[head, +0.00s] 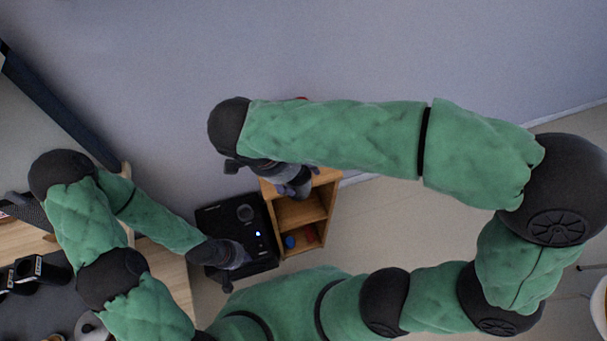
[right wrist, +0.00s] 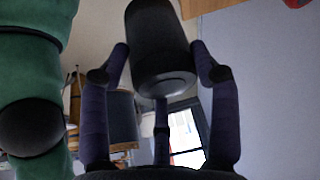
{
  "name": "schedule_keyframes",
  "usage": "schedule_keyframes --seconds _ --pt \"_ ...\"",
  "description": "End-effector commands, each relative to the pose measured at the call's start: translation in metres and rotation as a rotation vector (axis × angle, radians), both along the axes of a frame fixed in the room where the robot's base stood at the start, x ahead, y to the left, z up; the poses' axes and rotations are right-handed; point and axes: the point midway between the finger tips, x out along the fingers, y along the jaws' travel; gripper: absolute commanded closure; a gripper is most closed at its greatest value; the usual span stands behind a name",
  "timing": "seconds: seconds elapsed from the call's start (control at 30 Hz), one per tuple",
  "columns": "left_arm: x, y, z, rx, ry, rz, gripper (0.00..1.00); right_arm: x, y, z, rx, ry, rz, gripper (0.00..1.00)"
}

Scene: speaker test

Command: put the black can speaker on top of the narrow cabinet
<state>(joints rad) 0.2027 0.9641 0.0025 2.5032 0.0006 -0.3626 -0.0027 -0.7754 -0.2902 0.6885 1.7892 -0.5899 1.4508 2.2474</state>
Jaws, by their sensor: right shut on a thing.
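The black can speaker (right wrist: 158,45) fills the upper middle of the right wrist view. My right gripper (right wrist: 161,62) is shut on it, with purple-grey fingers on both sides. Whether the speaker touches the cabinet cannot be told. My left gripper (head: 232,255) is over a black box-shaped device (head: 262,225) beside the cabinet; its fingers are too unclear to judge.
The open cabinet shelves hold a small blue thing (head: 290,241) and a red thing (head: 311,233). A grey counter with black items (head: 40,268) is at the left. A plain grey wall (head: 330,50) stands behind. Floor (head: 410,230) shows right of the cabinet.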

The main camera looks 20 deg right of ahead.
Motion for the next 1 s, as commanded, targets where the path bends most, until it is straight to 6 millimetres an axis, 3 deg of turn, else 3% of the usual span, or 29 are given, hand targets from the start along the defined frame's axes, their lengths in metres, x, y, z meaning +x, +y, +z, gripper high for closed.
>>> schedule_keyframes --seconds 0.17,0.6,0.8,1.0 --pt "0.000 0.000 -0.008 0.000 -0.001 0.000 1.00 0.004 -0.002 -0.015 0.002 -0.002 -0.025 0.82" --pt "0.000 0.000 -0.033 0.000 0.000 0.000 1.00 0.088 -0.026 -0.056 0.001 0.000 -0.027 0.82" --pt "0.000 0.000 -0.046 0.000 0.000 0.000 1.00 0.113 -0.032 -0.088 0.001 0.000 -0.024 0.82" --pt "0.000 0.000 -0.050 0.000 0.000 0.000 1.00 0.125 -0.035 -0.100 0.002 -0.003 -0.021 0.82"
